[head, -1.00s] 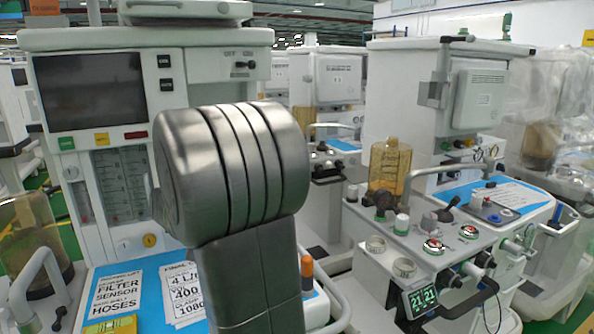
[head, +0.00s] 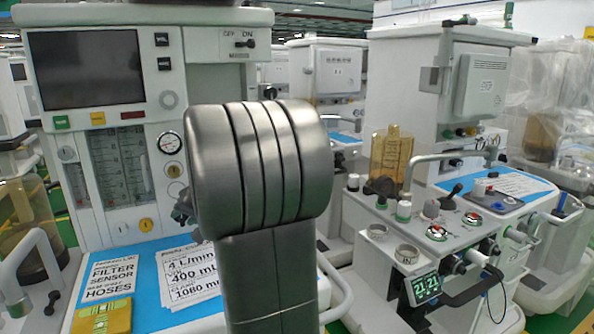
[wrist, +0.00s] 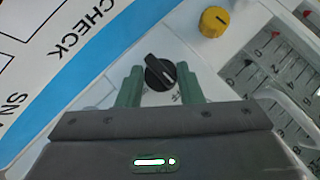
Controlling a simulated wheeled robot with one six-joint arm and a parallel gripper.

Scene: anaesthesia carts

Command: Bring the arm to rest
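My gripper (wrist: 160,88) shows in the wrist view with its two green fingers apart. A black knob (wrist: 160,73) with a pale pointer line shows in the gap between the fingertips, with room visible on both sides. Whether the fingertips reach around it or stop short of it, I cannot tell. In the head view my own grey arm link fills the middle and hides the gripper. The left cart (head: 200,60) stands behind the arm, with a dark screen, gauges and knobs.
A yellow knob (wrist: 213,21) and flowmeter scales (wrist: 290,65) are close to the gripper. A blue worktop (head: 150,270) carries printed sheets and a yellow packet (head: 102,317). A second cart (head: 455,230) with an amber canister (head: 392,158) stands to the right, close to my arm.

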